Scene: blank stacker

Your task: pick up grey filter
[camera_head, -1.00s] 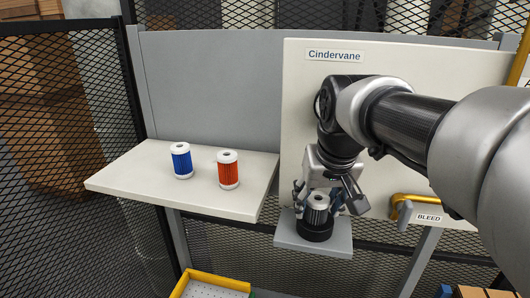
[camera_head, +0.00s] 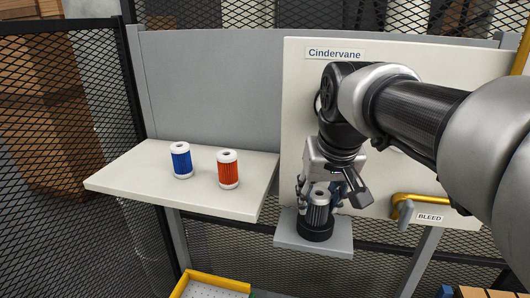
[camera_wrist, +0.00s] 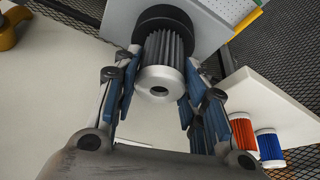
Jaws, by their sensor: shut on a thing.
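The grey filter (camera_head: 318,210) stands upright in a black round cup (camera_head: 315,231) on a small grey ledge. In the wrist view the grey filter (camera_wrist: 163,66) shows dark pleats and a pale end cap with a hole, its far end at the black cup (camera_wrist: 165,22). My gripper (camera_head: 320,199) is around the filter from above, its blue-padded fingers on both sides of the cap. In the wrist view my gripper (camera_wrist: 158,95) is shut on the filter near its cap.
A blue filter (camera_head: 181,160) and an orange filter (camera_head: 228,169) stand on the white shelf (camera_head: 130,182) at left. A yellow handle (camera_head: 420,200) by the BLEED label is right of the ledge (camera_head: 285,238). A yellow-rimmed tray (camera_head: 215,278) sits below. The Cindervane panel (camera_head: 300,110) is close behind my gripper.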

